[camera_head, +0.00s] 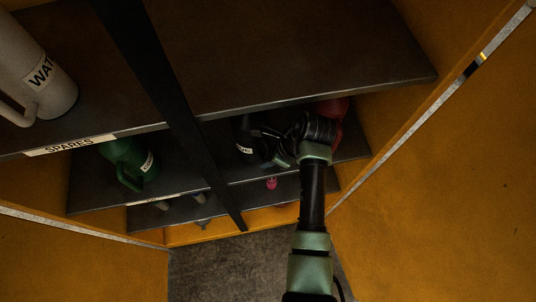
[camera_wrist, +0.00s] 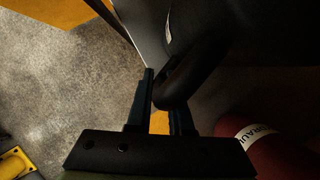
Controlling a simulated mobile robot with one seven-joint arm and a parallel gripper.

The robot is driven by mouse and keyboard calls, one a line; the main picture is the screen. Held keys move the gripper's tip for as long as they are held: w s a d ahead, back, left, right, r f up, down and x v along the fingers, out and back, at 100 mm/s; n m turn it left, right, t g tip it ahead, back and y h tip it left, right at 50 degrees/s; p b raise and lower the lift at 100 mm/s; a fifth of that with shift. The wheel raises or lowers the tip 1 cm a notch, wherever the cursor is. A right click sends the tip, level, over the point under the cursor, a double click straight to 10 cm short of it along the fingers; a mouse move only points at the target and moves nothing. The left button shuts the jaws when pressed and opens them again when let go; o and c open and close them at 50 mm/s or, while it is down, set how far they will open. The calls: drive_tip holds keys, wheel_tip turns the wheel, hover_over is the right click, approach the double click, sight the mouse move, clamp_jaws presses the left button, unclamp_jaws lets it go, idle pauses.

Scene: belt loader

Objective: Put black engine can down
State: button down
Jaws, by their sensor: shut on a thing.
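The black engine can (camera_head: 243,136) is at the middle shelf, right of the dark upright post, with part of a pale label showing. My gripper (camera_head: 279,150) is at its right side. In the wrist view my gripper (camera_wrist: 164,98) is shut on the handle of the black can (camera_wrist: 235,45), whose body fills the upper right. The can's base is hidden, so I cannot tell whether it touches the shelf.
A red can (camera_head: 338,108) stands close on the right, partly behind my arm; its label shows in the wrist view (camera_wrist: 262,135). A green can (camera_head: 124,158) is left of the post (camera_head: 165,85). A white water jug (camera_head: 32,70) is on the upper shelf (camera_head: 300,50).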

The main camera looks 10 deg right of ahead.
drive_tip(key=shift+w+r, duration=0.15)
drive_tip(key=shift+w, duration=0.55)
drive_tip(key=shift+s+f+p, duration=0.15)
drive_tip(key=shift+f+p, duration=0.15)
drive_tip(key=shift+f, duration=0.45)
drive_tip(key=shift+f, duration=0.2)
drive_tip(key=c, duration=0.8)
unclamp_jaws()
drive_tip(key=shift+s, duration=0.1)
drive_tip(key=shift+b+v, duration=0.75)
drive_tip(key=shift+v, duration=3.1)
drive_tip(key=shift+a, duration=0.1)
